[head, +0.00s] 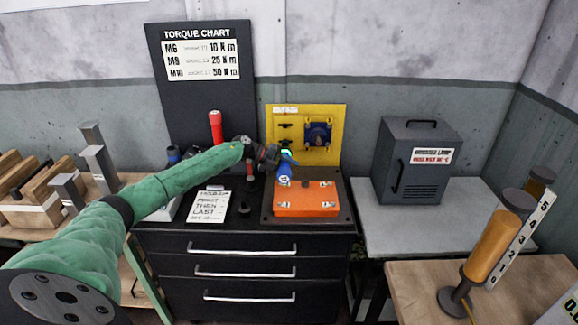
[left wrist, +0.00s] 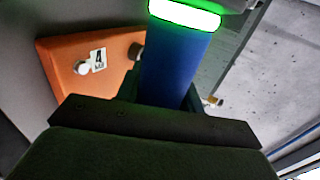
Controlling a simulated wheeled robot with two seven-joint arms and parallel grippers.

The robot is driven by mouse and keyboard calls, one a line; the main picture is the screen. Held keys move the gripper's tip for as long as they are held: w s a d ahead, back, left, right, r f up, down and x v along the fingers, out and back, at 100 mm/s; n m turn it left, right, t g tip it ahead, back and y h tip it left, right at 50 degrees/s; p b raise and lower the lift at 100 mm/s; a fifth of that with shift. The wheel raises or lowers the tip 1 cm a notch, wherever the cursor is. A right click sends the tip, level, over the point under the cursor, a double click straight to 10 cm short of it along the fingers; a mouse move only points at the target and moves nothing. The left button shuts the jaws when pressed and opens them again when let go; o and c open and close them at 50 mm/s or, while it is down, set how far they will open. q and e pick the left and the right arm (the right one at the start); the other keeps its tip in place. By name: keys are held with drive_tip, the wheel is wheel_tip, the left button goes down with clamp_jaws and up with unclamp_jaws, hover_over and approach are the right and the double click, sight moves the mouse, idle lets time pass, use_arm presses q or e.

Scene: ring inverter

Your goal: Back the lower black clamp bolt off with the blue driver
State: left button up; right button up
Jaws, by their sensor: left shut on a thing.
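The blue driver (head: 284,173) is held by my left gripper (head: 279,159) in front of the yellow panel (head: 336,117), above the orange cover (head: 307,209). In the left wrist view the driver's blue body (left wrist: 176,68) stands between the jaws, with a glowing green ring (left wrist: 185,13) around it. Two small dark fittings show at the panel's left, the upper one (head: 285,125) in clear view; I cannot tell whether either is the lower black clamp bolt. The driver's working tip cannot be made out. My right gripper is out of view.
The orange cover, with bolts and number labels, also shows in the left wrist view (left wrist: 62,58). A red-handled tool (head: 215,125) stands at the left, behind my arm. A white note card (head: 208,205) lies on the black cabinet. A dark grey oven (head: 418,165) stands to the right.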

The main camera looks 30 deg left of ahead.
use_arm(q)
drive_tip(key=shift+s+d+p, duration=0.45)
drive_tip(key=shift+s+d, duration=0.1)
drive_tip(key=shift+s, duration=0.3)
drive_tip(key=shift+s+d+p, duration=0.4)
drive_tip(key=shift+s+d, duration=0.1)
drive_tip(key=shift+s, duration=0.3)
